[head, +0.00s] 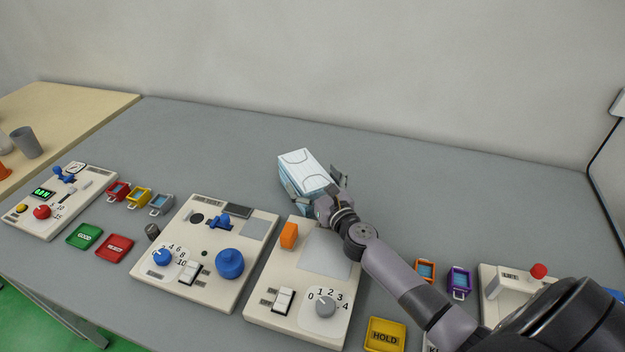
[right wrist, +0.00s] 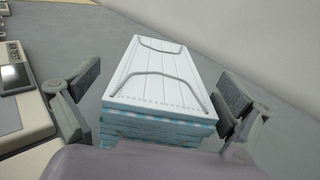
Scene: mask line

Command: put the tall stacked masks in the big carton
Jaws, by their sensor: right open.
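A tall stack of white and light-blue masks (head: 303,165) lies on the grey table beyond the middle panels. In the right wrist view the stack (right wrist: 160,75) shows its white top with grey ear loops and layered blue edges. My right gripper (head: 322,192) is open at the near side of the stack. In the right wrist view its fingers stand left and right of the stack, with a visible gap on each side. The near lower part of the stack is hidden by my gripper. No big carton shows in either view. My left gripper is not in view.
A panel with an orange block (head: 289,235) and a dial stands just in front of the stack. A panel with blue knobs (head: 230,263) is left of it. Small bins, such as the red bin (head: 118,190), stand farther left. The table behind and right of the stack is clear.

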